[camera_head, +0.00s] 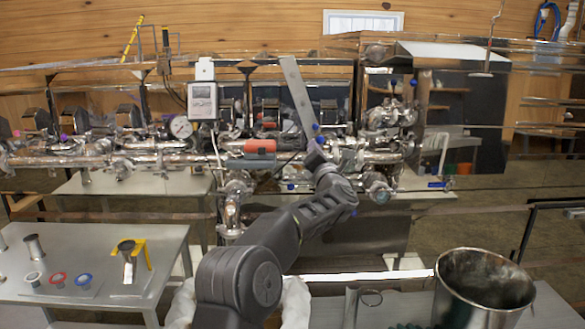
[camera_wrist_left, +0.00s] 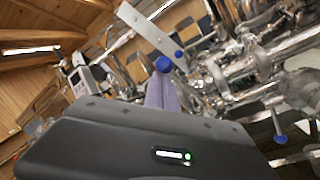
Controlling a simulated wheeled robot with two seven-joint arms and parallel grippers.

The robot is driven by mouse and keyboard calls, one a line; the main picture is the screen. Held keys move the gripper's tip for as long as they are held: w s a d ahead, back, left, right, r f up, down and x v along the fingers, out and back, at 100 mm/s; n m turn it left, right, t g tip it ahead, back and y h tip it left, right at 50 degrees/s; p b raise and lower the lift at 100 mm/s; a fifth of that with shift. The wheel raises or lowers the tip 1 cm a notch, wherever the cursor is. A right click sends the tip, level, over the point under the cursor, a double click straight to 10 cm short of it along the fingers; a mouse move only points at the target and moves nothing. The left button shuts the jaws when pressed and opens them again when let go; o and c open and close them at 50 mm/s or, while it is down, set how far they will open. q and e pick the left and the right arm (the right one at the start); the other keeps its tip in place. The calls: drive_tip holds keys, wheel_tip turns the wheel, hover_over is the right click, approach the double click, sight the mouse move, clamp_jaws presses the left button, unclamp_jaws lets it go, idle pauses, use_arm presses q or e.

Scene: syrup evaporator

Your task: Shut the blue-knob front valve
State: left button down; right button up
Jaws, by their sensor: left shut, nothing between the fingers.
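Several small blue knobs show on the metal pipework; I cannot tell for sure which one belongs to the front valve. One blue knob (camera_head: 320,140) is right by my left gripper (camera_head: 315,156), near the low end of a flat grey bar (camera_head: 297,92). In the left wrist view, a blue knob (camera_wrist_left: 164,64) appears at the tips of my left gripper (camera_wrist_left: 163,82), whose fingers are together and hold nothing. Whether they touch the knob is unclear. Another blue knob (camera_wrist_left: 281,139) hangs at the lower right there. My right gripper is out of view.
Shiny pipes (camera_head: 60,158), a round gauge (camera_head: 181,127) and a red-grey handle (camera_head: 258,147) crowd the left of the gripper. A metal pot (camera_head: 485,270) stands front right. A grey table (camera_head: 40,262) with small fittings stands front left.

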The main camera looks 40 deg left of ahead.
use_arm(q)
drive_tip(key=shift+w+d+r+m, duration=0.2)
drive_tip(key=shift+w+d+m, duration=0.1)
drive_tip(key=shift+w+d, duration=0.4)
drive_tip(key=shift+s+d, duration=0.1)
drive_tip(key=shift+s, duration=0.05)
drive_tip(key=shift+d+b, duration=0.1)
drive_tip(key=shift+b, duration=0.25)
drive_tip(key=shift+s+d+f, duration=0.15)
drive_tip(key=shift+s+d, duration=0.05)
drive_tip(key=b+v, duration=0.3)
drive_tip(key=v, duration=0.4)
